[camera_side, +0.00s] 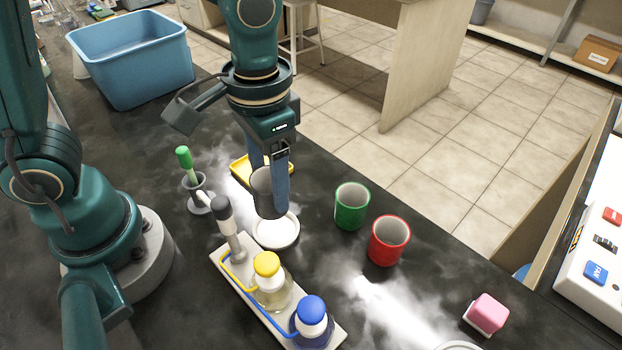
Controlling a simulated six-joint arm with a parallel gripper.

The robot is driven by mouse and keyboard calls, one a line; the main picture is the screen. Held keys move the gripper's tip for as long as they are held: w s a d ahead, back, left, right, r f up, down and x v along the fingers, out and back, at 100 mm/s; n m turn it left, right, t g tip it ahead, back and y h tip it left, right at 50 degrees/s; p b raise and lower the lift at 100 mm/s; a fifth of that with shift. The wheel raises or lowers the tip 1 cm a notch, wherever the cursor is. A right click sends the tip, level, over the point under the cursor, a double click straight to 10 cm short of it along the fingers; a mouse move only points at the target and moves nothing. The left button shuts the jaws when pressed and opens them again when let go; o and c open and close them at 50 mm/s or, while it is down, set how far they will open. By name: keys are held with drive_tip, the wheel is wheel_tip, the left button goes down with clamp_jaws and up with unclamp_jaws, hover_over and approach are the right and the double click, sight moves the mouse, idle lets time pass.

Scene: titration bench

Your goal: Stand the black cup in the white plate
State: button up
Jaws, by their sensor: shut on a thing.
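My gripper (272,172) points down and is shut on the black cup (266,196), which looks dark grey and is upright. One finger lies in front of the cup and hides part of it. The white plate (281,238) is on the dark bench below the cup. The cup's lower end overlaps the plate's back part in this view. I cannot tell whether the cup touches the plate.
A green cup (351,206) and a red cup (388,241) stand to the right of the plate. A rack (235,277) with yellow-capped and blue-capped bottles is in front. A yellow tray (240,168) lies behind. A blue tub (133,70) stands back left.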

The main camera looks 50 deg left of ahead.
sight(272, 206)
drive_tip(key=shift+s+d, duration=0.15)
drive_tip(key=shift+f, duration=1.85)
drive_tip(key=shift+f, duration=0.75)
idle(0.8)
drive_tip(key=o, duration=1.1)
drive_tip(key=shift+o, duration=0.3)
drive_tip(key=shift+r, duration=3)
